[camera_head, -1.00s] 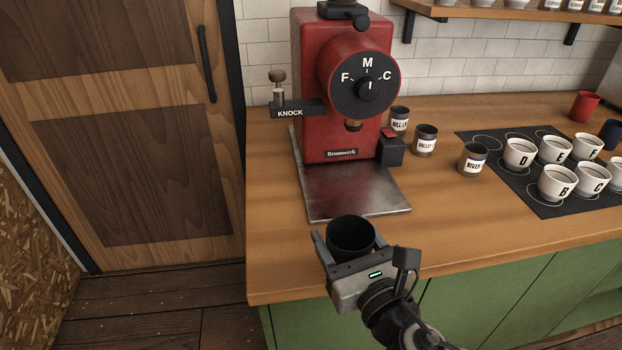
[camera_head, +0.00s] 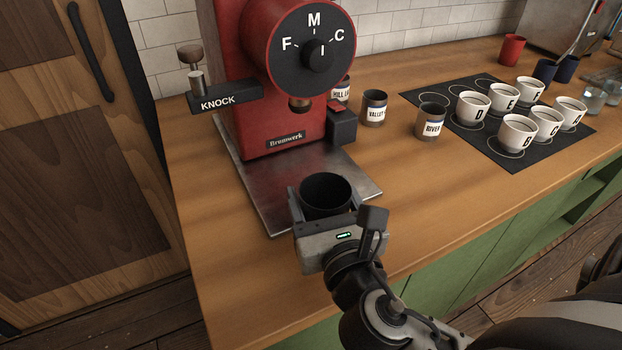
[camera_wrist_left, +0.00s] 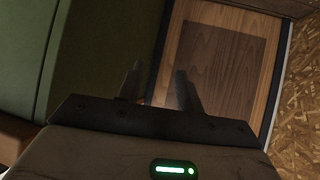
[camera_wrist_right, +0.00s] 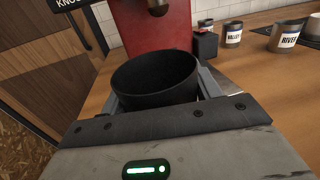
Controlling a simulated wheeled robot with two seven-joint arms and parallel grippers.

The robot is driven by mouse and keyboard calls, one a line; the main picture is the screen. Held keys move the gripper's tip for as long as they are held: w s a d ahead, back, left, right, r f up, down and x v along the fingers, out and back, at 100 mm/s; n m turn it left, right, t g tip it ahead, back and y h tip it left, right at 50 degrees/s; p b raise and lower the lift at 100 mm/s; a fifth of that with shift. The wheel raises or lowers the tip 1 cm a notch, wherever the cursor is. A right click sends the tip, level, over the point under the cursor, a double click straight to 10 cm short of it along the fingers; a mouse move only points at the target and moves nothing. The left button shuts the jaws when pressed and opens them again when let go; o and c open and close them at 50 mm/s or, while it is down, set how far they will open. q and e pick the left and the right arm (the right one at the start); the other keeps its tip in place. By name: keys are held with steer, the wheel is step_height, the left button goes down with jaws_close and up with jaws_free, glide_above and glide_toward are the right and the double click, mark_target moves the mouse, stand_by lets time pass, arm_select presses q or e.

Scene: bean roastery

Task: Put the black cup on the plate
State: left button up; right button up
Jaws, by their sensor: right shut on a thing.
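The black cup (camera_head: 327,197) is upright and looks empty inside. My right gripper (camera_head: 325,190) is shut on it, one finger on each side; the cup also fills the middle of the right wrist view (camera_wrist_right: 155,85). The metal plate (camera_head: 262,188) lies on the counter under the red grinder. In the head view the cup overlaps the plate's front right part; how high it is above it I cannot tell. My left gripper (camera_wrist_left: 158,70) shows only in the left wrist view, with its fingers apart and nothing between them.
The red grinder (camera_head: 240,80) stands at the plate's back, with the KNOCK arm (camera_head: 222,97) jutting left. Labelled tins, such as the RIVER tin (camera_head: 430,122), stand to the right. White cups stand on a black mat (camera_head: 560,147).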

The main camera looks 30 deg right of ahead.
steer(key=shift+h, duration=0.3)
steer(key=p+x, duration=0.1)
steer(key=x, duration=0.7)
steer(key=p+x, duration=0.1)
steer(key=x, duration=0.8)
steer(key=shift+d, duration=0.25)
steer(key=shift+w, duration=0.25)
steer(key=shift+w+f, duration=0.1)
steer(key=shift+f, duration=0.1)
steer(key=shift+f+b, duration=0.5)
steer(key=shift+f, duration=1.25)
steer(key=o, duration=1.1)
